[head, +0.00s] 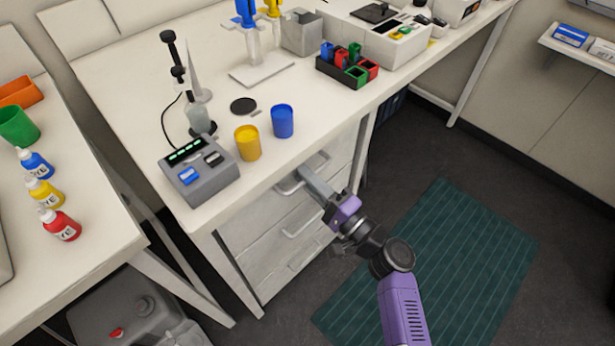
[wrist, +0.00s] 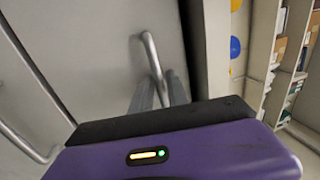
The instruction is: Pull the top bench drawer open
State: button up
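The grey bench drawer unit (head: 262,248) stands under the white bench top, its drawer fronts stacked. The top drawer's bar handle (head: 289,187) sits just below the bench edge; the top drawer looks closed. My gripper (head: 309,178) reaches in from the right to this handle. In the wrist view the handle (wrist: 151,52) runs down between the two grey fingers of my gripper (wrist: 161,90). The fingers are close together and look shut on the bar; the contact itself is partly hidden by the gripper body. A lower drawer handle (head: 301,222) is free.
A yellow cup (head: 248,143), a blue cup (head: 282,121) and a grey control box (head: 199,170) stand near the bench edge above the drawers. A bench leg (head: 364,150) is close to my gripper. The floor around the green mat (head: 440,262) is clear.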

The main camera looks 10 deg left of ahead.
jog(key=shift+c, duration=0.4)
grip_shut()
dwell(0.9)
